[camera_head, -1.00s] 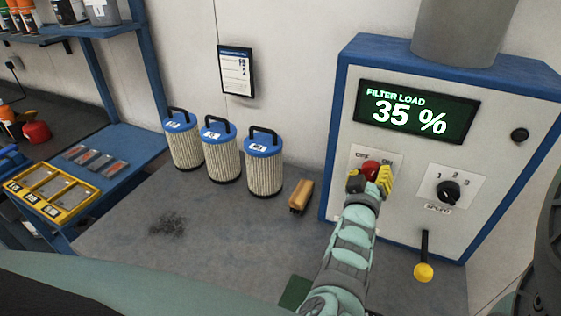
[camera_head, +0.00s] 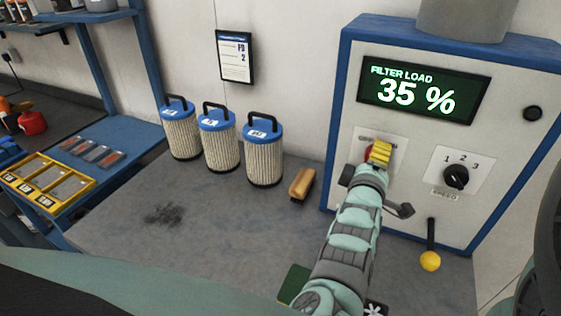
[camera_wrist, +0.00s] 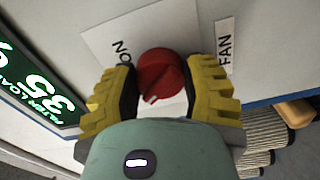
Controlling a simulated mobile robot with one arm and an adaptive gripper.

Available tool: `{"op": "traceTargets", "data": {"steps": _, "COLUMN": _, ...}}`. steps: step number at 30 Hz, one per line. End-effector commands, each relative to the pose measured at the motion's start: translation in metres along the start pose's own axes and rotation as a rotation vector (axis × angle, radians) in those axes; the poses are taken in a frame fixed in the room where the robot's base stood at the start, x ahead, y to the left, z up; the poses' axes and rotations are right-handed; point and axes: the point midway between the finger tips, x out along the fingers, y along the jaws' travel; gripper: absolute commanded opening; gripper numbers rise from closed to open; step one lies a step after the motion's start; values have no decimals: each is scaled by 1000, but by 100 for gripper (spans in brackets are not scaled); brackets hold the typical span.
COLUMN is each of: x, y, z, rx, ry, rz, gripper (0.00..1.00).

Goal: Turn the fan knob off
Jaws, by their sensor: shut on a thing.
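The red fan knob (camera_wrist: 158,72) sits on a white plate (camera_wrist: 110,42) on the control panel. In the wrist view, "ON" shows on the plate and a "FAN" label (camera_wrist: 225,46) is beside it; no "OFF" marking shows there. My gripper (camera_wrist: 160,88) is shut on the knob, with one yellow-and-black finger on each side. A pale mark on the knob faces the lower left of the wrist view. In the head view my gripper (camera_head: 378,155) covers most of the knob, and only a bit of red (camera_head: 367,154) shows.
A display (camera_head: 420,95) reads "FILTER LOAD 35 %". A black speed knob (camera_head: 456,177) and a yellow-ended lever (camera_head: 430,260) are right of my gripper. Several filters (camera_head: 220,150) and a brush (camera_head: 300,184) stand on the bench to the left. The bench front is mostly clear.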

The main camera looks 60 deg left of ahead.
Motion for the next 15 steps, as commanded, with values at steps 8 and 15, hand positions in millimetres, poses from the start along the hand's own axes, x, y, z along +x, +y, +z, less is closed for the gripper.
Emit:
{"op": "traceTargets", "data": {"steps": 8, "x": -1, "y": -4, "z": 0, "rx": -129, "ry": 0, "rz": -11, "gripper": 10}}
{"op": "traceTargets", "data": {"steps": 15, "x": -1, "y": -3, "z": 0, "rx": -172, "ry": 0, "rz": -12, "gripper": 10}}
